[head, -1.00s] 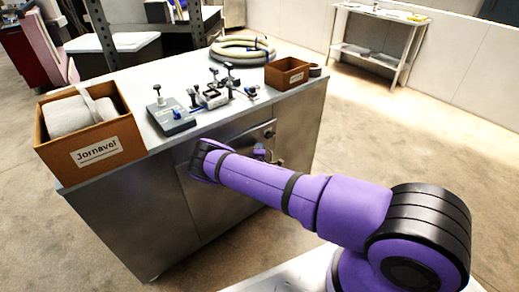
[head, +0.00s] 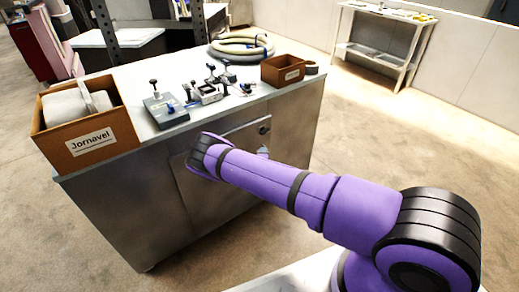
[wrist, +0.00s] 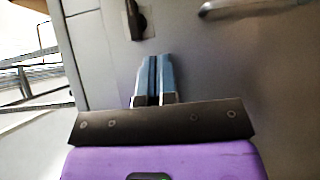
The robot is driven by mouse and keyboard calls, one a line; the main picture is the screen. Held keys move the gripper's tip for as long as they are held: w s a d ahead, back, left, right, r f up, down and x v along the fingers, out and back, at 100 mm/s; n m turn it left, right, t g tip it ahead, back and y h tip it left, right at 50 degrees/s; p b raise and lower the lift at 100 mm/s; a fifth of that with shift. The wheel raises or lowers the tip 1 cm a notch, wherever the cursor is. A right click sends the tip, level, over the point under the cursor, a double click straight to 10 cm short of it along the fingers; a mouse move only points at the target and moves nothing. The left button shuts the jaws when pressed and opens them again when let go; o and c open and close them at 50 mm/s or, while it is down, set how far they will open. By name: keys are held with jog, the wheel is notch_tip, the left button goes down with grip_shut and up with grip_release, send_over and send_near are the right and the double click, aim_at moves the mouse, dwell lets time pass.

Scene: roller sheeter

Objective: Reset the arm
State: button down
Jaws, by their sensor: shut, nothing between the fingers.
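My purple arm reaches from the lower right toward the grey metal cabinet (head: 110,215) in the head view. My gripper is hidden behind the arm's end in that view. In the wrist view my gripper (wrist: 154,100) is shut, its two blue-grey fingers together with nothing between them. The fingers point at the cabinet's front. A dark latch (wrist: 137,20) shows just beyond the fingertips, and a metal handle (wrist: 255,7) is at upper right. I cannot tell the exact gap between fingertips and cabinet.
On the cabinet top stand a brown box labelled Jornavel (head: 92,143), a grey device (head: 166,112), several clamp-like fittings (head: 208,93), a coiled hose (head: 240,47) and a small brown box (head: 283,70). A white shelf table (head: 385,40) stands at back right. The floor at right is clear.

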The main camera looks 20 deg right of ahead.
jog(key=s+d, duration=0.2)
jog(key=s, duration=0.4)
jog(key=d+r+m+g+h, duration=0.2)
jog(key=r+m+g+h, duration=0.2)
jog(key=r, duration=0.7)
jog(key=d+r+m+g+h, duration=0.25)
jog(key=r+m+h, duration=0.25)
jog(key=r, duration=0.5)
jog(key=s+d+r+m+g+y, duration=0.1)
jog(key=s+r+m+g+y, duration=0.3)
jog(key=s+r, duration=0.7)
jog(key=s+d+r+m+g+y, duration=0.1)
jog(key=s+r+m+g+y, duration=0.15)
jog(key=s+r+g, duration=0.8)
jog(key=s+a+r+n+t+y, duration=0.1)
jog(key=s+a+r+t+y, duration=0.3)
jog(key=s+r, duration=0.5)
jog(key=s+a+r+n+t+y, duration=0.1)
jog(key=s+a+r+t+y, duration=0.4)
jog(key=s, duration=0.9)
jog(key=a+r+t, duration=0.1)
jog(key=a+r, duration=0.2)
jog(key=r, duration=0.1)
jog(key=shift+a, duration=0.25)
jog(key=shift+y, duration=0.25)
